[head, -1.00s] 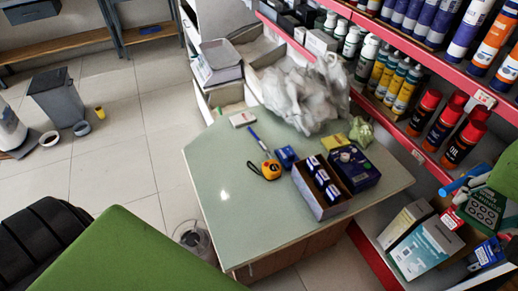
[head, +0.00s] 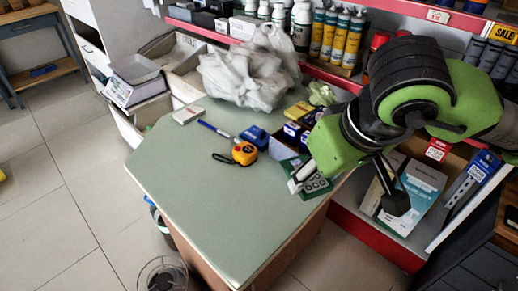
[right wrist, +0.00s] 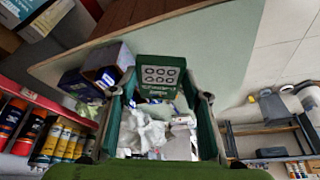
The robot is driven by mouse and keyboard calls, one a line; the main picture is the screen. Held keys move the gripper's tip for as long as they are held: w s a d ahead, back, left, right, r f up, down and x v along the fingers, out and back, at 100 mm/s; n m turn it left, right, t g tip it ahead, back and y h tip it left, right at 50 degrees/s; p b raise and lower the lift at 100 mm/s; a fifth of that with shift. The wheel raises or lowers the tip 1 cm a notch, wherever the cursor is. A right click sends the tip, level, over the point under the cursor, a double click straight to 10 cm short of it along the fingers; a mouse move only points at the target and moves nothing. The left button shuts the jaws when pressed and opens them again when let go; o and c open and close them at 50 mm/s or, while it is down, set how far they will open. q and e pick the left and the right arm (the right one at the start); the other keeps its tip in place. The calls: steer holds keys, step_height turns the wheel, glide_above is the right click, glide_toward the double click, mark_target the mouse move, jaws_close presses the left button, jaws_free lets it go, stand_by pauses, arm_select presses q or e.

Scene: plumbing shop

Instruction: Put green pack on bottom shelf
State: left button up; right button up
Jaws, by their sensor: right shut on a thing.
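The green pack (head: 313,186) has rows of pale circles on its face. In the head view it is over the right part of the green-grey table, partly covered by my right arm. My right gripper (right wrist: 160,90) is shut on it; in the right wrist view the green pack (right wrist: 160,72) sits between the two fingers. The bottom shelf (head: 372,235) has a red front edge and lies right of the table, below the bottle shelf. My left gripper is out of view.
The table holds a tape measure (head: 244,153), a blue item (head: 255,136), a pen (head: 214,130), plastic bags (head: 250,75) and a dark box (right wrist: 98,70). A white-blue box (head: 415,198) and a blue-labelled item (head: 476,172) occupy the bottom shelf.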

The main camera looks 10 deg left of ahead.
glide_toward(264, 183)
steer(key=shift+w+a+f, duration=0.35)
steer(key=shift+w+f, duration=0.35)
steer(key=shift+w, duration=0.05)
steer(key=shift+w+a+f, duration=0.2)
steer(key=shift+a+f, duration=0.05)
steer(key=shift+f, duration=0.2)
steer(key=shift+w+f, duration=0.15)
steer(key=shift+f, duration=1.45)
steer(key=shift+f, duration=0.1)
steer(key=o, duration=0.9)
